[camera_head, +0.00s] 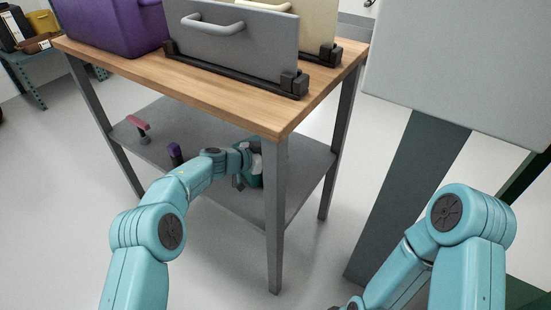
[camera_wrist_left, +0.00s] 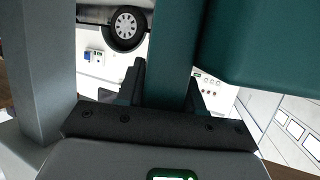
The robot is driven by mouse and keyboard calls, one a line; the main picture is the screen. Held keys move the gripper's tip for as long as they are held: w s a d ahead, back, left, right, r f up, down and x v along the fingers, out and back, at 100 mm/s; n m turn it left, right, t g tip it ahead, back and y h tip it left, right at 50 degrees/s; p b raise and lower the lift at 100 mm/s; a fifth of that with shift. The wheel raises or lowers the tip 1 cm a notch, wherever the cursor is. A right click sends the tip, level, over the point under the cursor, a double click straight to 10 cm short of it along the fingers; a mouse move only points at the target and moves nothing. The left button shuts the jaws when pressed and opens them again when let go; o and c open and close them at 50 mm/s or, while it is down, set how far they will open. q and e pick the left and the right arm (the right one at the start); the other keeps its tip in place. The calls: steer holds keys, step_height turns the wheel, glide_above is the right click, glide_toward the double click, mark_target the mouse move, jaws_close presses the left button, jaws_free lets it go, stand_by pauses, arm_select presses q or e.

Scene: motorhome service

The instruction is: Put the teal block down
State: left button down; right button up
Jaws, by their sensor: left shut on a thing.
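The teal block shows in the left wrist view as a bar (camera_wrist_left: 172,45) between my fingers and a large dark teal body (camera_wrist_left: 265,45) at the upper right. My left gripper (camera_wrist_left: 168,88) is shut on the bar. In the head view my left arm reaches under the wooden worktop, over the grey lower shelf (camera_head: 195,165). The teal block (camera_head: 257,176) shows there only in part, behind the front table leg. I cannot tell whether it touches the shelf. My right arm is at the lower right, and its gripper is out of view.
A red-handled thing (camera_head: 138,125) and a purple-topped thing (camera_head: 175,152) stand on the shelf's left part. The front leg (camera_head: 275,220) is close to my left gripper. On the worktop (camera_head: 230,95) are a purple case (camera_head: 110,25) and a grey panel (camera_head: 230,45) in a black holder.

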arm_select(q)
steer(key=shift+r, duration=0.2)
steer(key=shift+f, duration=0.15)
steer(key=c, duration=0.7)
jaws_free()
steer(key=shift+f, duration=0.1)
steer(key=p+v, duration=0.3)
steer(key=v, duration=0.9)
steer(key=shift+d, duration=0.1)
steer(key=shift+s, duration=0.1)
